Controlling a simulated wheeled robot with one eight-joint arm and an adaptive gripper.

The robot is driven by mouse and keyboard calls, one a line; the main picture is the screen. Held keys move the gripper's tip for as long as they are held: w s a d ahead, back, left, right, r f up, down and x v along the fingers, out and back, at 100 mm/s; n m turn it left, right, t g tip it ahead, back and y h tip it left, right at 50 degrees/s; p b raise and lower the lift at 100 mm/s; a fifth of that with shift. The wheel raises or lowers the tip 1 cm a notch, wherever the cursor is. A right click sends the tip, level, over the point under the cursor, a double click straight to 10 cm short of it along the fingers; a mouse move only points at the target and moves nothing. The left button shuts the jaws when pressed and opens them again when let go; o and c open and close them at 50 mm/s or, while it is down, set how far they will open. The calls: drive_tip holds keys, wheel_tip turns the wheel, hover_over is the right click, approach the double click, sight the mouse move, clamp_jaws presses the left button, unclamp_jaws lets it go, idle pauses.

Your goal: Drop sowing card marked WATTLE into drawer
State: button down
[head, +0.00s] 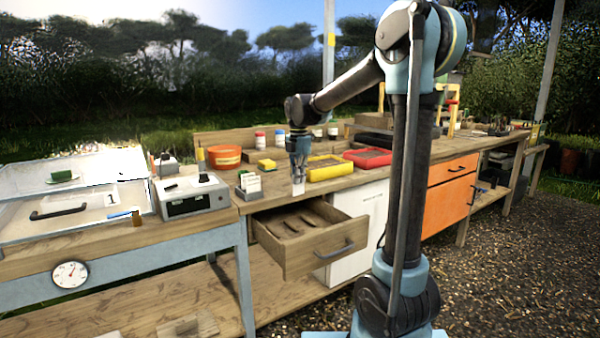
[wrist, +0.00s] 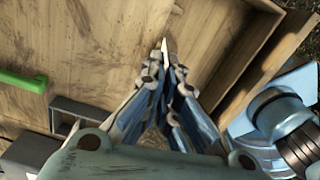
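My gripper (head: 298,172) points down over the front of the bench, above and behind the open drawer (head: 330,247). It is shut on a thin white card (head: 298,188), which hangs below the fingertips. In the wrist view the card (wrist: 165,47) shows nearly edge-on between the fingertips of my gripper (wrist: 164,68); no lettering on it can be read. The wooden drawer is pulled out, with a dark handle on its front and some low pieces inside. More white cards (head: 251,183) stand in a small grey holder (head: 249,194) left of my gripper.
A yellow tray (head: 328,172) and a red tray (head: 368,158) lie right of my gripper. An orange pot (head: 225,157), a yellow sponge (head: 266,165) and a grey device (head: 192,196) are to the left. A white cabinet door (head: 358,225) adjoins the drawer.

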drive_tip(key=shift+f, duration=1.05)
drive_tip(key=c, duration=1.7)
unclamp_jaws()
wheel_tip(320, 180, up, 12)
drive_tip(key=shift+f, duration=0.1)
drive_tip(key=shift+d, duration=0.1)
